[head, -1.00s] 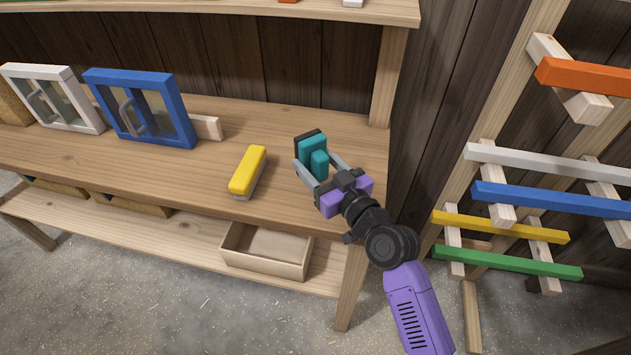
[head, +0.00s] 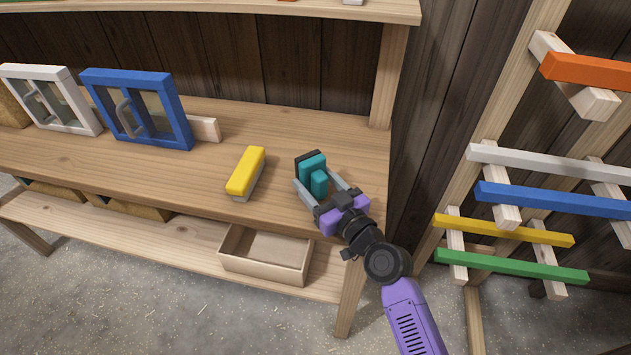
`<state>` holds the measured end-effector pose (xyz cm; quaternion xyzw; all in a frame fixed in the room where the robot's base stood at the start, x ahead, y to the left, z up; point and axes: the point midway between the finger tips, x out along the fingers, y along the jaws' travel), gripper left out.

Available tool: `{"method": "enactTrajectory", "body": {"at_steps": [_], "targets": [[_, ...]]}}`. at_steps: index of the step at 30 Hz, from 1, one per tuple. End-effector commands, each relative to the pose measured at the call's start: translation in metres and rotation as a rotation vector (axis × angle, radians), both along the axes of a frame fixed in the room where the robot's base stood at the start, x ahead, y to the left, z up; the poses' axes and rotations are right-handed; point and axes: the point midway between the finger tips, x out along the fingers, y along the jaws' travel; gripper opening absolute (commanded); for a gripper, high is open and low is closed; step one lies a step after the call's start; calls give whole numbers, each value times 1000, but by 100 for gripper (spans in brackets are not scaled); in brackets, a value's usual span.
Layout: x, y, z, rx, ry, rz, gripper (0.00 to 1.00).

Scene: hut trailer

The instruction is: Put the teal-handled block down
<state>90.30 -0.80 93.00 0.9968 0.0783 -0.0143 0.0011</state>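The teal-handled block (head: 313,173) has a dark base and a teal handle. It is at the right end of the wooden workbench (head: 200,180). My gripper (head: 320,186) reaches in from the lower right, with one grey finger on each side of the teal handle, and appears shut on it. The block is at or just above the bench top; whether its base touches the wood is hard to tell, as the fingers partly cover it.
A yellow-topped block (head: 247,172) lies to the left of my gripper. Blue (head: 183,120) and white (head: 88,104) framed windows stand farther left. An open wooden box (head: 262,268) sits on the lower shelf. A rack of coloured bars (head: 520,228) stands at right.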

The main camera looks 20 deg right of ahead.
Motion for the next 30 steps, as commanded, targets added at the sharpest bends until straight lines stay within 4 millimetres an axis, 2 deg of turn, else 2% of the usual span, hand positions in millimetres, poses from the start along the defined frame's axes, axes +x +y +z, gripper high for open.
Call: {"method": "enactTrajectory", "body": {"at_steps": [1,2,15,20,30], "targets": [[0,0,0,0,0,0,72],[0,0,0,0,0,0,78],[-1,0,5,1,0,0,78],[-28,-5,0,0,2,-1,78],[-95,-15,2,0,1,0,78]]}}
